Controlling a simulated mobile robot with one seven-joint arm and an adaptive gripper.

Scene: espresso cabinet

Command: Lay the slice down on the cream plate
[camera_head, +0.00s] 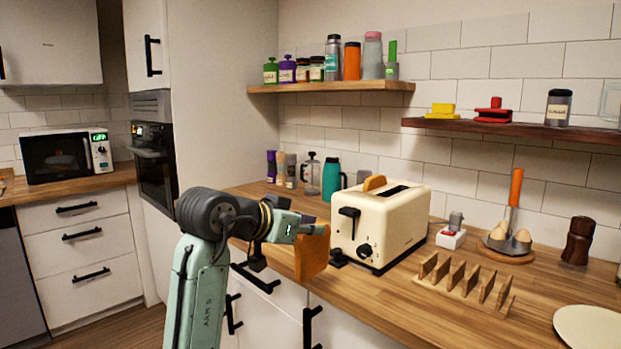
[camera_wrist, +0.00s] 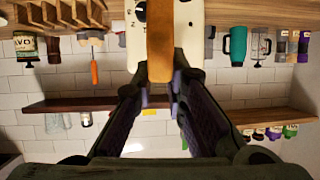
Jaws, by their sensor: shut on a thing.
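A brown slice of toast (camera_head: 312,255) hangs upright from my gripper (camera_head: 308,229), in front of the cream toaster (camera_head: 380,222). In the wrist view the slice (camera_wrist: 160,42) shows edge-on between the two fingertips of my gripper (camera_wrist: 160,88), which is shut on it. The toaster (camera_wrist: 193,45) is behind it there, in an upside-down view. The cream plate (camera_head: 588,328) lies on the wooden counter at the lower right corner of the head view, partly cut off and well apart from the slice. Nothing shows on its visible part.
Another slice (camera_head: 374,183) sticks out of a toaster slot. A wooden rack (camera_head: 464,288) stands between toaster and plate. Behind it are an egg holder (camera_head: 508,248), a small white box (camera_head: 450,239) and a brown mill (camera_head: 578,241). The counter between rack and plate is clear.

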